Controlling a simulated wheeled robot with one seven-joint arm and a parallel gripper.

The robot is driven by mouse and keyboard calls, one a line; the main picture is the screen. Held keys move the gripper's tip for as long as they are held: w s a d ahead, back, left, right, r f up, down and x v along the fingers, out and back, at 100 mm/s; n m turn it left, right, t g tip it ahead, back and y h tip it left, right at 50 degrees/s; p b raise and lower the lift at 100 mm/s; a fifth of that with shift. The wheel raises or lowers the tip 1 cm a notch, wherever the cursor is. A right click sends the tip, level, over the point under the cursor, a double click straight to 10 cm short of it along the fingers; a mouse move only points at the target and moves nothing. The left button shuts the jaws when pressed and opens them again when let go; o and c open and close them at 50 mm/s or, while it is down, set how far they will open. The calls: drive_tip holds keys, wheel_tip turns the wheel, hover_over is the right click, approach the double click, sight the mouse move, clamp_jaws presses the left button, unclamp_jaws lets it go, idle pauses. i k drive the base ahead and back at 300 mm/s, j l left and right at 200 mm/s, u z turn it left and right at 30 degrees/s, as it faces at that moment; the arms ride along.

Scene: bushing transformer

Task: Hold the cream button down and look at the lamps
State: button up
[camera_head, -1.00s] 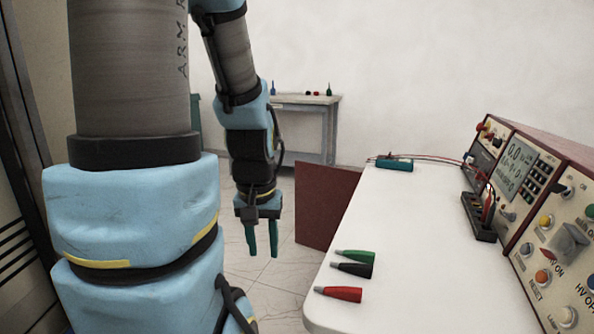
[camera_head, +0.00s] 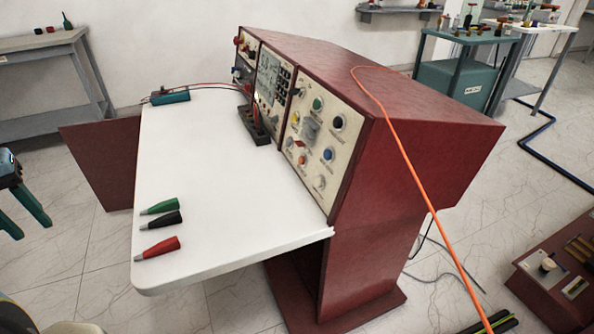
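The control panel (camera_head: 324,140) is on the right end of the maroon console, with several coloured round buttons or lamps and a grey knob. A small cream button (camera_head: 320,183) is at the panel's lower edge. Above it are orange (camera_head: 301,160), blue (camera_head: 327,154), yellow (camera_head: 295,117), green (camera_head: 317,104) and dark (camera_head: 338,122) round parts. I cannot tell which are lamps or whether any is lit. My gripper (camera_head: 22,214) is at the left edge, partly cut off, its teal fingers apart and empty. It is far from the panel, across the white tabletop.
Green, black and red clips (camera_head: 158,248) lie on the white tabletop (camera_head: 200,180). A black socket block (camera_head: 254,125) and a teal device (camera_head: 169,96) are also there. An orange cable (camera_head: 418,175) hangs over the console's right side. A maroon box (camera_head: 560,270) stands at lower right.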

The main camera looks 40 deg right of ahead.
sight(318, 181)
drive_tip(key=z, duration=1.2)
